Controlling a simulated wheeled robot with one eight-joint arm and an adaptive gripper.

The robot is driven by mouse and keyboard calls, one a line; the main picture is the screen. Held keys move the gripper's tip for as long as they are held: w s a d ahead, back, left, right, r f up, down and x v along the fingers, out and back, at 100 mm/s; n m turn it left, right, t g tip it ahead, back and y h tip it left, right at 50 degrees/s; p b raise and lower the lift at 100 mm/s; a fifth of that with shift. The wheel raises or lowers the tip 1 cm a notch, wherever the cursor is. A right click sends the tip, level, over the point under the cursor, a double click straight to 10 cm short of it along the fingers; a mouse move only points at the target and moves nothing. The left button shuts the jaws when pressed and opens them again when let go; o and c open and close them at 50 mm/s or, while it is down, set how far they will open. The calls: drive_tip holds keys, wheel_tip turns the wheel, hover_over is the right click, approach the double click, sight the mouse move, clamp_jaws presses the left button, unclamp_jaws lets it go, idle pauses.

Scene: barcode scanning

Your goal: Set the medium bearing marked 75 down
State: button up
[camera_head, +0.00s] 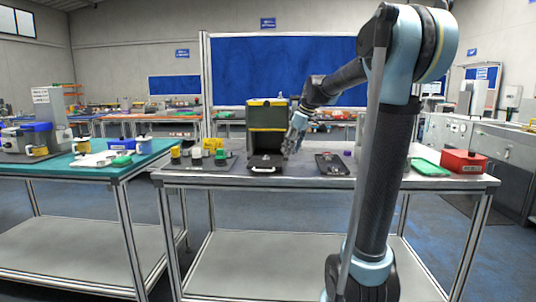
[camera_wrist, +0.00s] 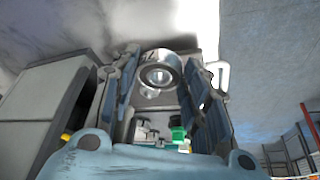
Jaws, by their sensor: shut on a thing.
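My gripper (camera_head: 292,142) is in front of the right side of a dark box-shaped station with yellow trim (camera_head: 267,115), above the worktable. In the wrist view my gripper (camera_wrist: 160,80) has its two fingers on either side of a shiny metal bearing (camera_wrist: 158,75), a ring with an open centre, and is shut on it. The bearing's face with the hole is turned toward the wrist camera. A mark of 75 cannot be read. In the head view the bearing is too small or hidden to make out. A black tray (camera_head: 265,170) lies at the station's front.
Yellow, white and green parts stand on a dark plate (camera_head: 222,168) to the left. Another black tray (camera_head: 331,171), a green tray (camera_head: 430,168) and a red box (camera_head: 464,162) are on the right. Bare grey tabletop (camera_head: 298,176) shows between the trays.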

hover_over(268, 157)
drive_tip(key=s+d, duration=0.2)
drive_tip(key=shift+w, duration=0.25)
drive_tip(key=shift+w+a, duration=0.3)
drive_tip(key=shift+a, duration=0.25)
drive_tip(key=shift+w+a, duration=0.3)
drive_tip(key=shift+a, duration=0.25)
drive_tip(key=shift+d+f, duration=0.1)
drive_tip(key=shift+f, duration=1.45)
drive_tip(key=shift+f, duration=0.1)
drive_tip(key=o, duration=1.1)
drive_tip(key=shift+f, duration=0.1)
drive_tip(key=shift+o, duration=0.2)
drive_tip(key=v, duration=1.7)
drive_tip(key=shift+r, duration=0.2)
